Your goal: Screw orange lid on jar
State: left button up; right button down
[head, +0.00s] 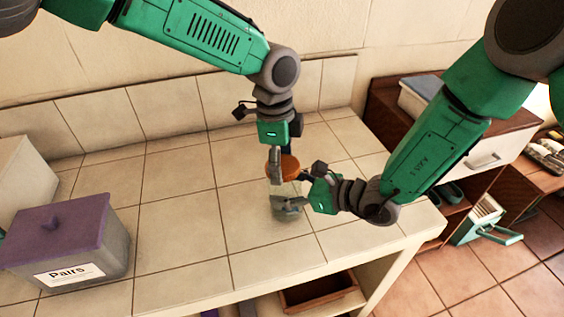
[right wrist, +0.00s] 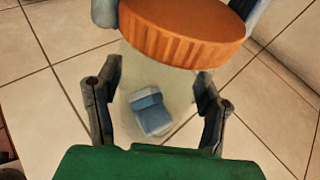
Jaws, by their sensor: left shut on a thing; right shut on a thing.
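The orange lid (head: 287,170) is held level by my left gripper (head: 284,166), which reaches down from above. It also shows in the right wrist view (right wrist: 185,38), with the left fingers on either side of it. The clear jar (head: 287,213) stands upright on the tiled counter, directly under the lid. In the right wrist view the jar (right wrist: 180,85) is see-through, with a small blue block (right wrist: 150,112) showing in it. My right gripper (head: 290,194) is shut around the jar from the right. The lid hides the jar's mouth, so I cannot tell whether they touch.
A grey box with a purple top, labelled "Pairs" (head: 68,270), stands on the counter at left. The tiled counter (head: 180,220) between is clear. A wooden cabinet (head: 395,105) with a grey-topped box stands at back right. An open brown bin (head: 318,292) sits below the counter.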

pick_arm(q)
jog(key=m, duration=0.3)
jog(key=shift+d, duration=0.15)
pick_arm(e)
jog(key=shift+s+a+f, duration=0.1)
jog(key=shift+s+f, duration=0.1)
jog(key=shift+s, duration=0.05)
pick_arm(q)
jog(key=o, duration=1.4)
jog(key=shift+c, duration=0.2)
pick_arm(e)
jog(key=shift+w, duration=0.15)
pick_arm(q)
notch_tip(320, 180, up, 12)
jog(key=a, duration=0.1)
jog(key=shift+w, duration=0.25)
pick_arm(e)
jog(key=shift+c, duration=1.6)
grip_release()
pick_arm(q)
jog(key=shift+w+f, duration=0.15)
pick_arm(e)
jog(key=shift+w, duration=0.15)
